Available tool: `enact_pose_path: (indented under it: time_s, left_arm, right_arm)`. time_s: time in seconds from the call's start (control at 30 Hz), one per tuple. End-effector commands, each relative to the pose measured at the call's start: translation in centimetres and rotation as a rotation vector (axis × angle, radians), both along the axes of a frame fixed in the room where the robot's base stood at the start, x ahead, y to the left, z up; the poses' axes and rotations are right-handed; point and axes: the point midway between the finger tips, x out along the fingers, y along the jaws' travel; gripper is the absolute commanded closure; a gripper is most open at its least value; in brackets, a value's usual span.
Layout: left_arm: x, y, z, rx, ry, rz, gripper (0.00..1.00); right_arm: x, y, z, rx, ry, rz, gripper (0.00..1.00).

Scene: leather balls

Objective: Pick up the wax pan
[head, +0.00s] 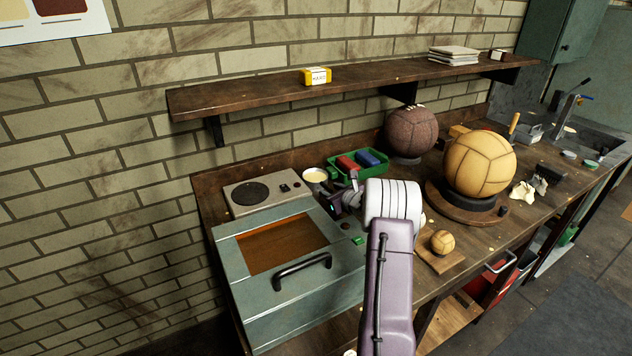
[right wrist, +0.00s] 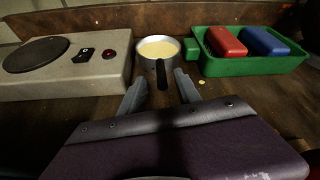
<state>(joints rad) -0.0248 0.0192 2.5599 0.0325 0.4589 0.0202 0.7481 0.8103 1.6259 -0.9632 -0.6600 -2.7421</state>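The wax pan (right wrist: 158,49) is a small metal pan with pale yellow wax in it and a dark handle pointing toward me in the right wrist view. In the head view the wax pan (head: 315,176) sits on the bench between the hot plate and a green tray. My right gripper (right wrist: 159,82) is open, with its fingers on either side of the handle's near end; I cannot tell whether they touch it. In the head view my right gripper (head: 338,201) shows partly behind my own arm. My left gripper is not in view.
A hot plate (head: 262,192) is left of the pan. A green tray (head: 340,172) with red and blue blocks is right of it. A teal box (head: 290,290) with a handle stands in front. A wooden shelf (head: 260,96) hangs above; leather balls stand further right.

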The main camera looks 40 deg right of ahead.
Motion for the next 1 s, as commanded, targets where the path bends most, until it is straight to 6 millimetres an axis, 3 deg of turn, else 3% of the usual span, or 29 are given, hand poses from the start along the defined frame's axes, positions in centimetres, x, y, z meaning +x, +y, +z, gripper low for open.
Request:
enact_pose_path:
  time_s: [0.2,0.47,0.6,1.0]
  left_arm:
    - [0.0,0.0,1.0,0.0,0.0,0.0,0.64]
    - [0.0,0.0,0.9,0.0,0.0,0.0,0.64]
    - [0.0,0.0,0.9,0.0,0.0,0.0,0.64]
    - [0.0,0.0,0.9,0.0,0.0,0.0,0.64]
  right_arm:
    - [3.0,-0.7,-1.2,0.001,0.001,0.002,0.6]
    - [3.3,-0.8,-1.4,0.001,0.001,0.0,0.6]
    - [3.3,-0.8,-1.4,0.001,0.001,0.0,0.99]
    - [3.3,-0.8,-1.5,0.001,0.002,0.0,1.0]
